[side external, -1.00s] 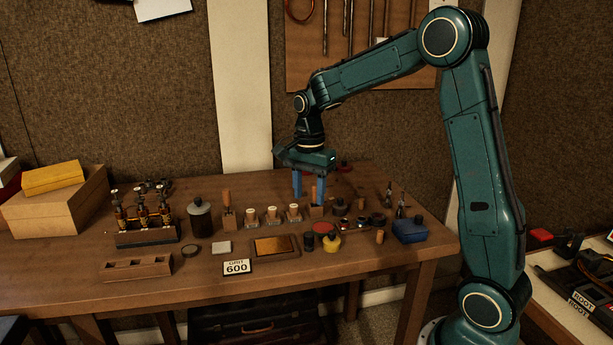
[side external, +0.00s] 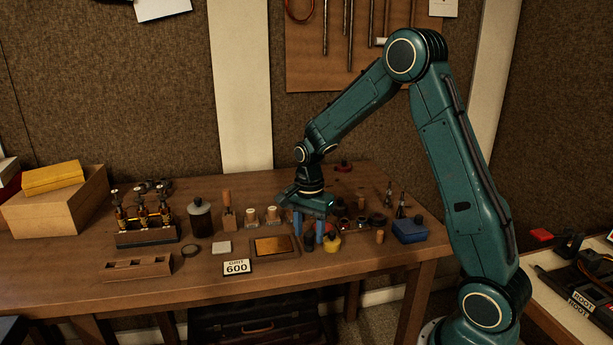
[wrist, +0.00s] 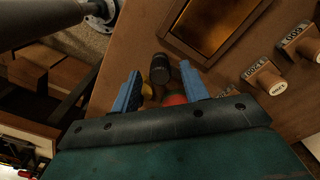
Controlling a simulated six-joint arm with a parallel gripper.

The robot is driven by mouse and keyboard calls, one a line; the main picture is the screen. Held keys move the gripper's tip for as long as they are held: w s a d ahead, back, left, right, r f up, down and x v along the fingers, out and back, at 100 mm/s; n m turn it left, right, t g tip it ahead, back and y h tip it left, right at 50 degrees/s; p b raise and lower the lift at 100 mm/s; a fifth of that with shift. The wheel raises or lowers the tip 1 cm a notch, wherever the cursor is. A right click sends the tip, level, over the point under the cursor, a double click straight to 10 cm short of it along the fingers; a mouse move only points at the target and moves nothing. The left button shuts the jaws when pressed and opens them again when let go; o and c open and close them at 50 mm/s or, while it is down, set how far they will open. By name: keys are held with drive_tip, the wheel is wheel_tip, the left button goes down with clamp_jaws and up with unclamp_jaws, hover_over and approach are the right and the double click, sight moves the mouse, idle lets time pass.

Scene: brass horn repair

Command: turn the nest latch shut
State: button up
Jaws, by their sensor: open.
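I cannot make out the nest latch for certain in either view. My gripper (side external: 309,232) is open and points down low over the front middle of the bench, right of the framed brass-coloured plate (side external: 273,246). A yellow jar with a dark top (side external: 332,243) stands just right of the fingers. In the wrist view the blue fingers of my gripper (wrist: 160,80) are apart. A dark cylindrical piece (wrist: 159,67) shows between their tips, with a red round thing (wrist: 175,99) nearer the palm. Whether the fingers touch anything is unclear.
A rack of valves (side external: 146,232) and a holed wooden block (side external: 140,267) stand at the left. A blue box (side external: 409,231) is at the right. Labelled wooden pieces (wrist: 262,77) show in the wrist view.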

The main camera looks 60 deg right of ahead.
clamp_jaws()
drive_tip(key=shift+n, duration=0.5)
drive_tip(key=n, duration=0.3)
drive_tip(key=shift+n, duration=0.3)
drive_tip(key=n, duration=0.4)
drive_tip(key=shift+n, duration=0.3)
drive_tip(key=n, duration=0.8)
drive_tip(key=shift+n, duration=0.4)
